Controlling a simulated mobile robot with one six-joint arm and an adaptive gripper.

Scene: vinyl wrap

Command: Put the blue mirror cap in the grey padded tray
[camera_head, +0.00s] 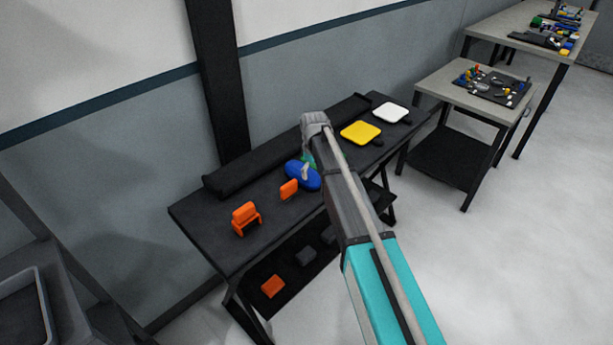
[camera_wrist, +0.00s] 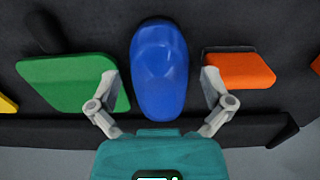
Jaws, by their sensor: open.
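The blue mirror cap (camera_head: 299,176) is a smooth, rounded oval lying on the dark table. It also shows in the wrist view (camera_wrist: 160,62), upper middle. My gripper (camera_wrist: 160,76) is open, with one finger at each side of the cap's near half; whether they touch it is unclear. In the head view my arm hides part of the gripper and cap. A grey tray (camera_head: 43,302) with a raised rim and dark inside is at the lower left of the head view, cut off by the frame; it appears to be the padded tray.
A green paddle (camera_wrist: 62,82) lies close left of the cap in the wrist view, and an orange block (camera_wrist: 240,69) close right. Yellow (camera_head: 361,132) and white (camera_head: 390,112) paddles, an orange bracket (camera_head: 246,217) and a long black roll (camera_head: 262,159) share the table.

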